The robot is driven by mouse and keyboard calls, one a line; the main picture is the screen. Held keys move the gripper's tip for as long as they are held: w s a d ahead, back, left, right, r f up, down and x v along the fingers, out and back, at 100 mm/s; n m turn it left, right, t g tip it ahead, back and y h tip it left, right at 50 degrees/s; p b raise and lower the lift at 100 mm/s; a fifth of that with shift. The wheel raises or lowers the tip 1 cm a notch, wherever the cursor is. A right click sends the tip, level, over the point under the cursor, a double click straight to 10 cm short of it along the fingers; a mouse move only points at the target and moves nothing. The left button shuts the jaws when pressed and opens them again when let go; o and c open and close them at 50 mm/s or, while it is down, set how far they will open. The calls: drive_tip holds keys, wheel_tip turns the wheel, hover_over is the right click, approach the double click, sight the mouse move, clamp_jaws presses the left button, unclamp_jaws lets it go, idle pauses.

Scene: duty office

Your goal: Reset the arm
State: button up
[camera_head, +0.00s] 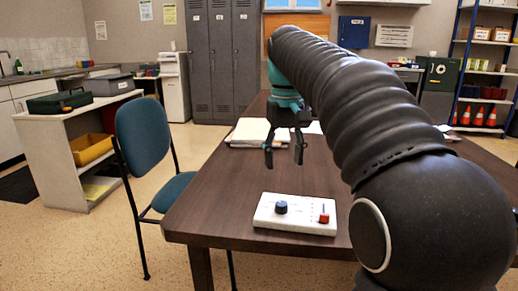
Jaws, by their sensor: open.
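My arm reaches forward from the lower right over the dark wooden table (215,205). My gripper (284,160) hangs above the table with its fingers pointing down, spread apart and empty. A stack of papers or folders (248,133) lies on the table behind and left of the gripper. My arm hides part of the table's right side.
A blue chair (147,135) stands at the table's left side. A white shelf unit (60,150) with a green case (60,101) is farther left. Grey lockers (222,60) line the back wall. A shelf rack with orange cones (478,117) stands at the far right. The table's left front is clear.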

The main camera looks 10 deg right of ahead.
drive_tip(key=s+f+m+t, duration=0.1)
drive_tip(key=s+f+t, duration=0.4)
drive_tip(key=s+f, duration=1.4)
drive_tip(key=s, duration=0.3)
drive_tip(key=shift+s, duration=0.25)
